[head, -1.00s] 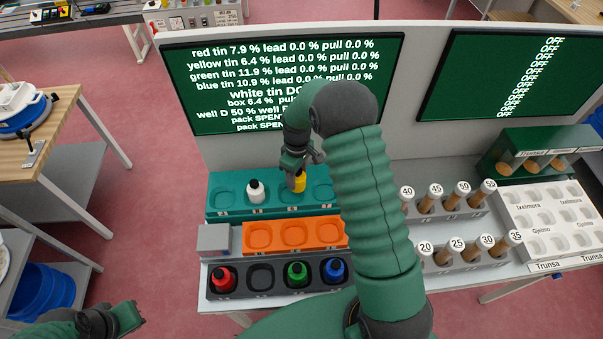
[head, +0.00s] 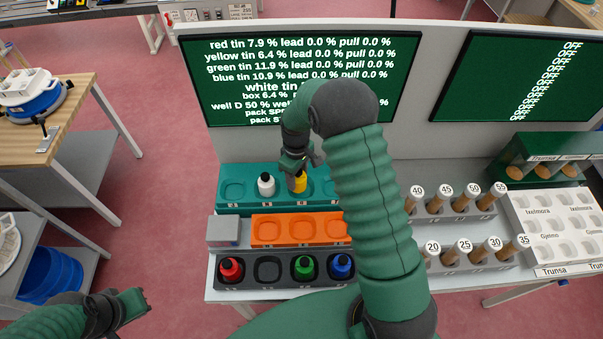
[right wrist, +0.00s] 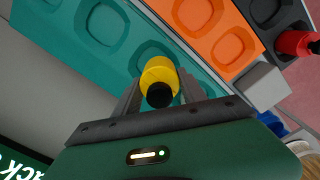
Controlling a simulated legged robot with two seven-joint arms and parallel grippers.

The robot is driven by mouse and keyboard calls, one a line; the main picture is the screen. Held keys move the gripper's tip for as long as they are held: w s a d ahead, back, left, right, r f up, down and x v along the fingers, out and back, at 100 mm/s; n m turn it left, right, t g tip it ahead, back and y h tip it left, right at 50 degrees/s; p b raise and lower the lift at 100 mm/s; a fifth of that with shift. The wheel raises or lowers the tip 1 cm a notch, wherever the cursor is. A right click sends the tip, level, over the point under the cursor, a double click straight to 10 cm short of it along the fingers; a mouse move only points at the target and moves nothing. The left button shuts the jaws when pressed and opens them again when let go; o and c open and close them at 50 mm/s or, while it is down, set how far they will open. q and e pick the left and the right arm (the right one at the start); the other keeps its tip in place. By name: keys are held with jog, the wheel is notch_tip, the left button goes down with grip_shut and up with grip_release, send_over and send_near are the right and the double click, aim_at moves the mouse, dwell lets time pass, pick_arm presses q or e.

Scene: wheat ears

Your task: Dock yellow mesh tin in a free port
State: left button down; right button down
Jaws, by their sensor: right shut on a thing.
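The yellow tin (head: 300,183) is upright at the third port from the left of the teal rack (head: 225,208). My right gripper (head: 298,170) is shut on it from above. In the right wrist view the yellow tin (right wrist: 160,73), with its black cap, sits between the two fingers (right wrist: 160,92). I cannot tell whether it is fully seated or slightly above the port. The white tin (head: 266,185) stands in the port to its left. The leftmost teal port (head: 233,190) is empty. My left gripper (head: 135,302) is away at lower left; its jaws are unclear.
In front is an orange tray (head: 302,243) with empty wells, beside a grey box (head: 223,231). A dark rack (head: 250,284) holds red (head: 231,269), green (head: 304,266) and blue (head: 341,265) tins, with one empty port. Numbered wooden-handled pieces (head: 441,204) stand right of my arm.

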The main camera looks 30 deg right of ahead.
jog(key=shift+a, duration=0.25)
jog(key=shift+d+f, duration=0.2)
jog(key=shift+d, duration=0.5)
jog(key=shift+a+f+b, duration=0.3)
jog(key=shift+a, duration=0.25)
jog(key=shift+a+f, duration=0.1)
jog(key=shift+f, duration=0.15)
jog(key=shift+d+f+b, duration=0.5)
jog(key=shift+f+b, duration=0.05)
jog(key=shift+f, duration=0.15)
jog(key=shift+a+f, duration=0.2)
jog(key=shift+f, duration=0.1)
jog(key=c, duration=0.9)
grip_release()
pick_arm(q)
jog(key=shift+d+f, duration=0.2)
jog(key=shift+f, duration=0.3)
jog(key=shift+d+f, duration=0.15)
jog(key=shift+f, duration=0.3)
pick_arm(e)
jog(key=o, duration=0.3)
jog(key=shift+a, duration=0.1)
